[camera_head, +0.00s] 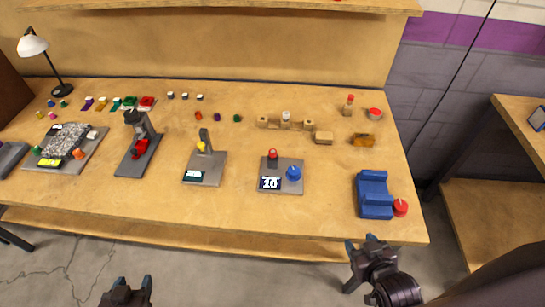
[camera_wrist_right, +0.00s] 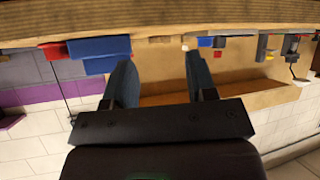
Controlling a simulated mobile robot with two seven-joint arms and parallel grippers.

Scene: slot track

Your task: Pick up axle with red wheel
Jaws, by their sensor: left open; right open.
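I cannot tell for sure which item is the axle with the red wheel. A small red piece (camera_head: 198,116) lies in the middle of the table, in a row with a small purple piece (camera_head: 215,117) and a small green piece (camera_head: 237,118); it is too small to make out an axle. My left gripper (camera_head: 132,281) is open and empty at the bottom of the head view, in front of the table. My right gripper (camera_head: 361,242) is open and empty just off the table's front right edge. Its fingers show apart in the right wrist view (camera_wrist_right: 159,72).
The blue block (camera_head: 373,197) and red round piece (camera_head: 400,207) stand near the right gripper. Grey stations with a screen (camera_head: 270,183), a post (camera_head: 204,138) and a red part (camera_head: 141,147) stand along the table (camera_head: 330,215). A lamp (camera_head: 31,44) stands at the far left.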

